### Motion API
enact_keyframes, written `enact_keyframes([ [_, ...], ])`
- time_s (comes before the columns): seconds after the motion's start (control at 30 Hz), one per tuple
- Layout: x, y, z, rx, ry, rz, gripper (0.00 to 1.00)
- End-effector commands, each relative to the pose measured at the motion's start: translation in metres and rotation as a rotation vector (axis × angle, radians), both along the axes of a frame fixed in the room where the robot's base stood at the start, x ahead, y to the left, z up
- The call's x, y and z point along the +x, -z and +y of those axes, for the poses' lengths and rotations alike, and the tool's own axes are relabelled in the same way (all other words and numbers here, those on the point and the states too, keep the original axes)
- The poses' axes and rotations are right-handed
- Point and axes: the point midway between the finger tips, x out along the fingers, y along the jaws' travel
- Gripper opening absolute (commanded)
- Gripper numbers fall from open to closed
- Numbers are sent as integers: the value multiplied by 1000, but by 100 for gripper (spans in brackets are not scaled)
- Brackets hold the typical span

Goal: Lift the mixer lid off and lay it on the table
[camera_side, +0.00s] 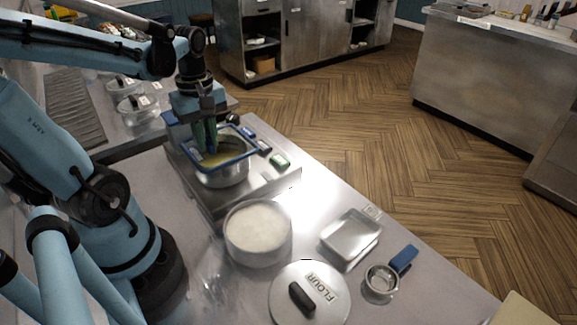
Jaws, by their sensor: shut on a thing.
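The mixer lid (238,158) is a blue-rimmed frame with a see-through middle. It is over the steel mixer bowl (222,179), which has yellowish contents showing under the lid. My gripper (207,150) points down at the left part of the lid and is shut on it. The exact grip point is hidden by the fingers. I cannot tell whether the lid rests on the bowl or is slightly above it. The bowl stands on a metal base at the back of the steel table (205,285).
A flour container (258,232) stands in front of the mixer, with its round "FLOUR" lid (325,298) lying nearby. A metal tray (350,236) and a blue-handled sieve or cup (381,280) are at the right.

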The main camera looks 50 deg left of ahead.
Motion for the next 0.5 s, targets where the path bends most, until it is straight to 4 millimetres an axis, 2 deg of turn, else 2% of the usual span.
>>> enact_keyframes([
  [0.5,0,-43,0,0,0,0,0],
])
